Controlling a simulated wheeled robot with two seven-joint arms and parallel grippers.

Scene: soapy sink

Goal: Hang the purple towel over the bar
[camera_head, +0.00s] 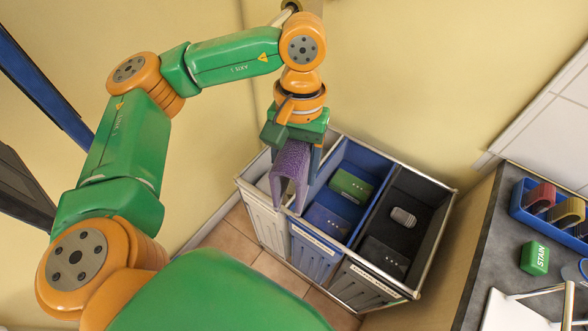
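The purple towel (292,161) hangs in a folded arch below my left gripper (294,152), with two ends pointing down. The gripper points down and appears shut on the towel's upper part, which hides most of the fingers. Towel and gripper are in front of the left and middle sections of a sorter bin, near its upper rim in the picture. A short rod with a round end (291,6) shows at the top edge, partly behind my arm; I cannot tell whether it is the bar. My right gripper is not in view.
The sorter has a white, a blue (365,158) and a black (425,186) section, with several items inside. At right, a grey counter (505,240) holds a blue sponge caddy (533,214), a green STAIN block (535,257) and a white rack (515,308).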

